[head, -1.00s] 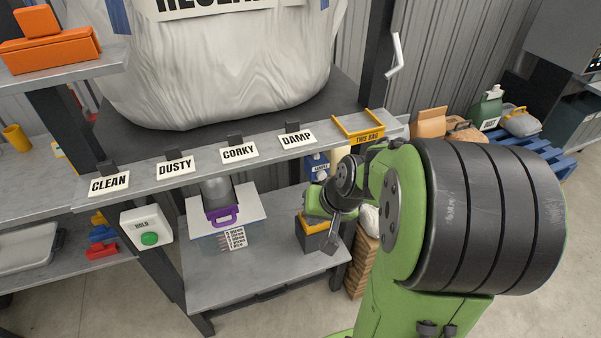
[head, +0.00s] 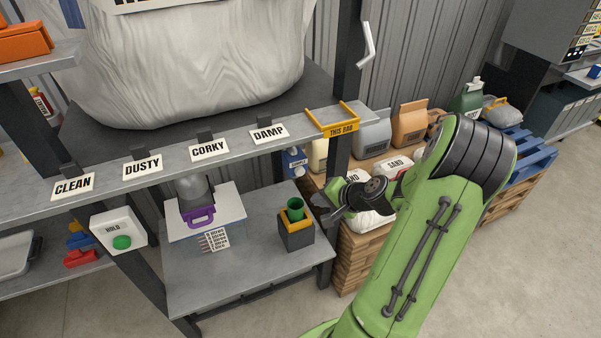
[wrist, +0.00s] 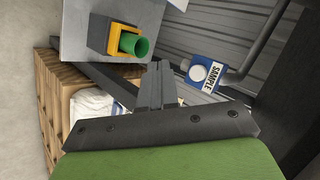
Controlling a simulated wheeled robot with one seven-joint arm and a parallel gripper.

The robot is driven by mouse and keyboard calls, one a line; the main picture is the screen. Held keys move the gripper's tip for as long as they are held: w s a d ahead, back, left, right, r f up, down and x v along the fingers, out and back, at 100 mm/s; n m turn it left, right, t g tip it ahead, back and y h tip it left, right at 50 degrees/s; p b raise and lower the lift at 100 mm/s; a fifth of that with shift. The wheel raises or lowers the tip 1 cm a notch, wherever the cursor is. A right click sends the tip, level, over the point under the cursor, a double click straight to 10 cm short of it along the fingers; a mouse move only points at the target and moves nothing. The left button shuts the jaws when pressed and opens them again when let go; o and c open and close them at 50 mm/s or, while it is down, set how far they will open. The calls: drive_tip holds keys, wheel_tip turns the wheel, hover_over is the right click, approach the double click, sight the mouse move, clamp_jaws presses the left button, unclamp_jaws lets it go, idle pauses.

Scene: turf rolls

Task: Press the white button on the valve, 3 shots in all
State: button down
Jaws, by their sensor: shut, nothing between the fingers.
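The blue sample valve (head: 294,160) is mounted under the shelf edge at the back right of the lower bench. In the wrist view its blue body with a SAMPLE label (wrist: 213,77) carries a round white button (wrist: 199,73). A green cup (head: 295,206) sits in a dark holder with a yellow rim (head: 297,236); the cup also shows in the wrist view (wrist: 134,44). My gripper (wrist: 156,70) is shut and empty. In the wrist view its tips are left of the button and apart from it. In the head view my wrist partly hides the gripper.
A metal post (head: 343,110) stands right of the valve. A wooden crate with sand bags (head: 400,163) is behind my arm. A HOLD box with a green button (head: 122,242) hangs further left.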

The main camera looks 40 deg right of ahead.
drive_tip(key=w+d+p, duration=0.1)
drive_tip(key=w+d, duration=0.1)
drive_tip(key=w, duration=0.5)
idle(1.9)
drive_tip(key=shift+w+d, duration=0.15)
drive_tip(key=shift+w, duration=0.25)
drive_tip(key=shift+w+d+r, duration=0.1)
drive_tip(key=shift+w+d, duration=0.05)
drive_tip(key=shift+w, duration=0.4)
idle(1.0)
drive_tip(key=shift+s, duration=0.15)
drive_tip(key=shift+s+a, duration=0.3)
drive_tip(key=shift+s, duration=0.45)
drive_tip(key=shift+s, duration=0.1)
drive_tip(key=s, duration=0.2)
drive_tip(key=s+a+b, duration=0.1)
drive_tip(key=s, duration=0.1)
drive_tip(key=shift+s+a, duration=0.2)
drive_tip(key=shift+s, duration=0.1)
